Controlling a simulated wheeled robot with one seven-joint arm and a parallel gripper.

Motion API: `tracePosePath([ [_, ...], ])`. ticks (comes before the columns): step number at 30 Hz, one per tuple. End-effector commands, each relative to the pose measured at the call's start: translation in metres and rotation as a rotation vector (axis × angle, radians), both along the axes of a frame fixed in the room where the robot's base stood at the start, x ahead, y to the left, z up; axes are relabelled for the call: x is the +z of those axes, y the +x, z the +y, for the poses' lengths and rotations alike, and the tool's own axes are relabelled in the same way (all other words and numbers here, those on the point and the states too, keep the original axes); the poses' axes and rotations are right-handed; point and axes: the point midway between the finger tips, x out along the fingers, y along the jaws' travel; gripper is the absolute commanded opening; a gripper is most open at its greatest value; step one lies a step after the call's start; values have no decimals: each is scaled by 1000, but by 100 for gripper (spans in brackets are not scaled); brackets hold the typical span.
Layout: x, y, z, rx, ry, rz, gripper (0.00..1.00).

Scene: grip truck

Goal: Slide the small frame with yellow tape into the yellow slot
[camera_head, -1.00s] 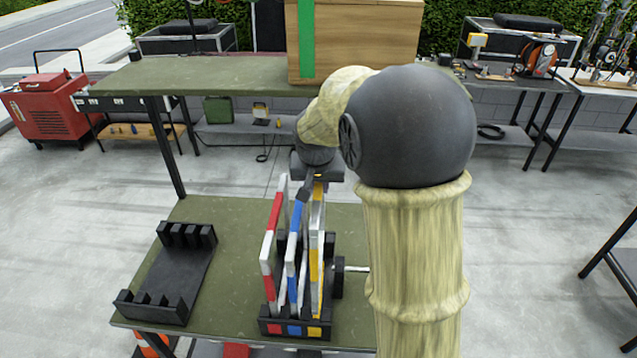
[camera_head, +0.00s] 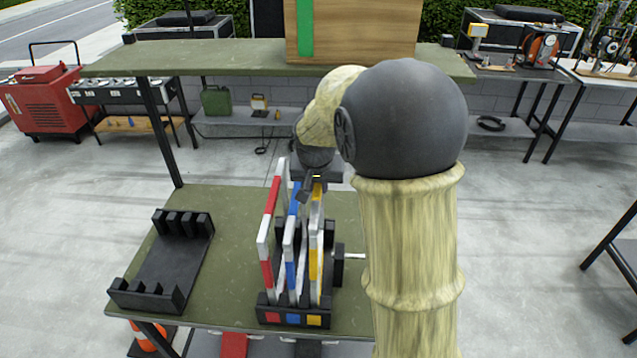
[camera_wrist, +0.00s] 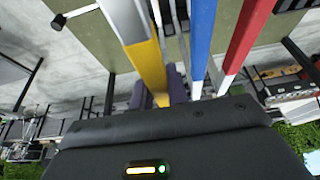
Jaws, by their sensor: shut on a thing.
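The small frame with yellow tape (camera_head: 315,262) is white with yellow bands and stands nearly upright at the right of a black slotted rack (camera_head: 265,312). Its lower front end is at the slot marked with a yellow patch (camera_head: 314,320); I cannot tell how deep it sits. My gripper (camera_head: 312,186) is shut on the frame's upper far part, with the fingertips mostly hidden by the frames and my wrist. In the wrist view the yellow-and-white frame (camera_wrist: 147,62) runs down to my gripper.
The blue-taped frame (camera_head: 290,262) and red-taped frame (camera_head: 266,240) stand close on the left in the same rack. An empty black rack (camera_head: 165,268) lies farther left on the green table (camera_head: 225,225). A green upper shelf (camera_head: 200,55) with a wooden box (camera_head: 365,30) stands behind.

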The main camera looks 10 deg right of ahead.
Motion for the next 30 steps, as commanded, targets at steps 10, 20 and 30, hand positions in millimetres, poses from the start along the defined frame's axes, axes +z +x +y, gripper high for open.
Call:
tracePosePath([
  [10,-21,1,-1,-1,1,-2,0],
  [20,-39,1,-1,-1,0,-2,0],
  [30,-47,1,-1,-1,0,-3,0],
])
